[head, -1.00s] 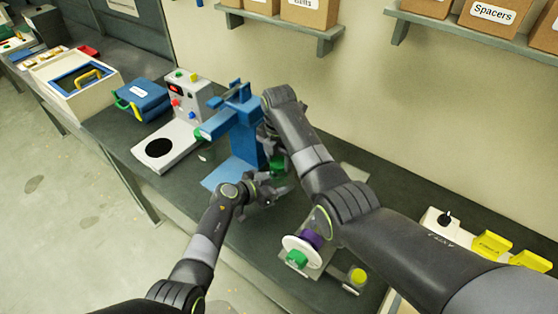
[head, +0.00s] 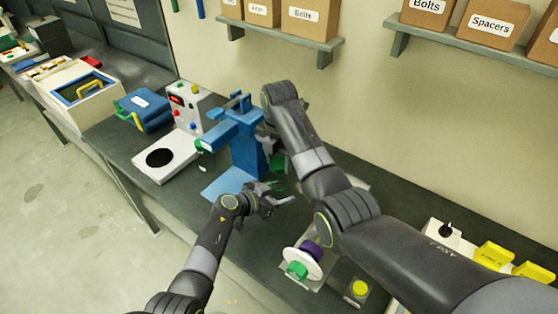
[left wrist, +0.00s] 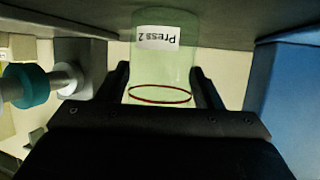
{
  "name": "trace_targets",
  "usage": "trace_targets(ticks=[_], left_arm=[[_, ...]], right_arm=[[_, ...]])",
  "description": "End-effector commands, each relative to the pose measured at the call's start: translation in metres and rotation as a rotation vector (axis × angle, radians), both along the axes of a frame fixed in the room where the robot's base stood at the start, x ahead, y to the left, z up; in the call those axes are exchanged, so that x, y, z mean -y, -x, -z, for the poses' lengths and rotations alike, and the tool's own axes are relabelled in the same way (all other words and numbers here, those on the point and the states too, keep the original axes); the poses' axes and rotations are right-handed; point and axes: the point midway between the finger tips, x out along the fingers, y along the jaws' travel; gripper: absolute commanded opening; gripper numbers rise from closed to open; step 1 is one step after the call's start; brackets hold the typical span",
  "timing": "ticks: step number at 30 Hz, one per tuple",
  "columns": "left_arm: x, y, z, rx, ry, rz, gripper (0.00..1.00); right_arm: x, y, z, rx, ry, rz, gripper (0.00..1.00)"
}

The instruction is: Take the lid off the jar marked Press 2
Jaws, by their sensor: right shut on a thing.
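The jar marked Press 2 (left wrist: 165,65) is pale green and see-through. In the left wrist view its label is upside down and a red ring circles it. The left gripper (left wrist: 162,85) has a finger close against each side of the jar. In the head view the left gripper (head: 270,200) is low beside the jar (head: 281,187). The right gripper (head: 272,142) is above it, mostly hidden by its own arm, shut on a darker green piece (head: 278,162) that looks like the lid. Whether lid and jar are apart cannot be told.
A blue press (head: 243,140) stands just left of the jar. A grey control box (head: 190,105) is farther left. A fixture with a white disc and green knob (head: 297,270) sits at the right front, near a small yellow-topped item (head: 360,288). Shelves (head: 300,45) hang behind.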

Motion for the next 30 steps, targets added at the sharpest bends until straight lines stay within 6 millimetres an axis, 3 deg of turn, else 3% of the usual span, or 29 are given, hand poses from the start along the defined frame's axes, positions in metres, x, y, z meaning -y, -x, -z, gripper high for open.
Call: trace_targets(ticks=[4, 16, 30], left_arm=[[0.000, 0.000, 0.000, 0.001, 0.001, 0.000, 0.78], [-0.005, 0.003, -0.004, 0.002, 0.001, -0.002, 0.78], [-0.058, 0.046, -0.031, 0.002, -0.001, -0.002, 0.78]], right_arm=[[0.000, 0.000, 0.000, 0.000, 0.000, 0.000, 0.16], [0.000, 0.000, -0.003, 0.000, 0.000, 0.000, 0.16], [0.000, 0.000, -0.017, 0.000, 0.000, 0.000, 0.16]])
